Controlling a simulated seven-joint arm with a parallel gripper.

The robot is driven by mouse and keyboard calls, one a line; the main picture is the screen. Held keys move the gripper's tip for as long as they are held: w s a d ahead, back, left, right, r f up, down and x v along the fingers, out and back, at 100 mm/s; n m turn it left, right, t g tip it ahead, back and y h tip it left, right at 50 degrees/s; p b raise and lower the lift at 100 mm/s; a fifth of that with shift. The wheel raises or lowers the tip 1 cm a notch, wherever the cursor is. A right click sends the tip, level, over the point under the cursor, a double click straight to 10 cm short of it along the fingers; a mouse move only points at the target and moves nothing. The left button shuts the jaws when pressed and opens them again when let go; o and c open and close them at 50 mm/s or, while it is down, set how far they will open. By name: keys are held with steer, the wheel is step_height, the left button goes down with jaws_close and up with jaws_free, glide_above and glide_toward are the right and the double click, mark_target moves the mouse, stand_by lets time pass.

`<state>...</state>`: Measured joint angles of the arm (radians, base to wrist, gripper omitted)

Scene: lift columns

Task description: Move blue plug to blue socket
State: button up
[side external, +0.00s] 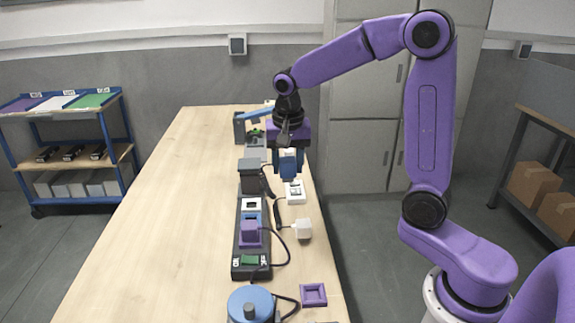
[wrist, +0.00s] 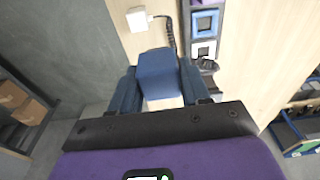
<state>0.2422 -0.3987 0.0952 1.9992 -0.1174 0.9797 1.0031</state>
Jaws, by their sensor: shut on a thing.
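My gripper (side external: 289,160) is shut on a blue plug (side external: 287,170), holding it up at the right edge of the table. In the wrist view the blue plug (wrist: 157,70) sits between the two fingers of my gripper (wrist: 160,90). The blue socket (wrist: 205,22) is a blue square frame on a dark strip, up and right of the plug in the wrist view, apart from it. In the side view this socket (side external: 251,215) lies between a white socket and a purple plug, to the left of and nearer the camera than my gripper.
The dark strip (side external: 236,250) also bears a white socket (side external: 250,203), a purple plug (side external: 250,237) and a tall dark block (side external: 248,178). A white plug (side external: 302,229) with a dark cord lies to its right. A round blue object (side external: 250,304) stands in front. The table's left side is clear.

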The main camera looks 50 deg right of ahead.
steer(key=shift+r, duration=1.25)
steer(key=shift+w+a, duration=2.45)
steer(key=shift+w, duration=2.1)
steer(key=shift+f, duration=7.95)
steer(key=shift+f, duration=1)
